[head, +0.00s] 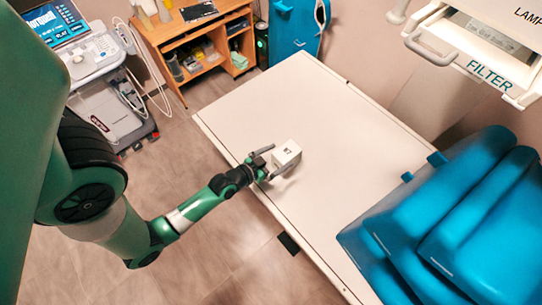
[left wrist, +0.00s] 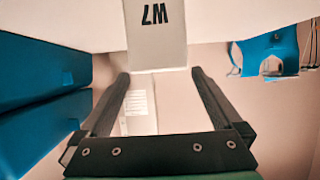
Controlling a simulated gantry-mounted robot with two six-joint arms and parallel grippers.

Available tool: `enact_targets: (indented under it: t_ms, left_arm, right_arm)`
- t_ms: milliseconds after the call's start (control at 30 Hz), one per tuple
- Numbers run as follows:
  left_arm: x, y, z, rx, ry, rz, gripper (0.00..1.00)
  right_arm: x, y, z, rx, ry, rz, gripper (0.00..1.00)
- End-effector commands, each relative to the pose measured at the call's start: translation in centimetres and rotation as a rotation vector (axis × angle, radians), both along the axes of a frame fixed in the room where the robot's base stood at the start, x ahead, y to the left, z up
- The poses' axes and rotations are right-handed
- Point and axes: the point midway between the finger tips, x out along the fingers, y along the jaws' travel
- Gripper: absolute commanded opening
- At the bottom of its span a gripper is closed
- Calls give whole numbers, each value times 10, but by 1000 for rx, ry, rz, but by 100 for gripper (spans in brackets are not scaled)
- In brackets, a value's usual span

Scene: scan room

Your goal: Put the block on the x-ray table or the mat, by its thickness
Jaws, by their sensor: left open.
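A small white block (head: 286,155) sits on the white x-ray table (head: 330,110), near its left edge. It has a dark mark on top. My left gripper (head: 264,162) is at the block's left side, with its fingers pointing toward it. In the left wrist view the block (left wrist: 156,48) shows dark lettering and lies just ahead of the open fingertips (left wrist: 160,74). I cannot tell whether a finger touches it. My right gripper is not in view. No mat can be made out for certain.
Blue cushions (head: 460,225) cover the table's right end. A white overhead unit labelled FILTER (head: 485,50) hangs at the upper right. A wooden shelf (head: 195,45) and an ultrasound cart (head: 100,75) stand behind. The table's far middle is clear.

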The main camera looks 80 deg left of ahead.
Motion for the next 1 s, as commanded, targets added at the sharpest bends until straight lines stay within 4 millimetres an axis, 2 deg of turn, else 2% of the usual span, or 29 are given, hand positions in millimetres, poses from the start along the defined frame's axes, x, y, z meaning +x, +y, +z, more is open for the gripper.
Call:
enact_targets:
  t_ms: [100, 233, 1000]
  left_arm:
    - [-20, -10, 8, -1, 2, 1, 100]
    - [-31, -17, 14, -1, 1, 1, 100]
    - [-34, -18, 16, 0, 0, 0, 100]
  right_arm:
    - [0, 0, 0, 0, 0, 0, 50]
    - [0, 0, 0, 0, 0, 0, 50]
    - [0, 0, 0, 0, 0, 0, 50]
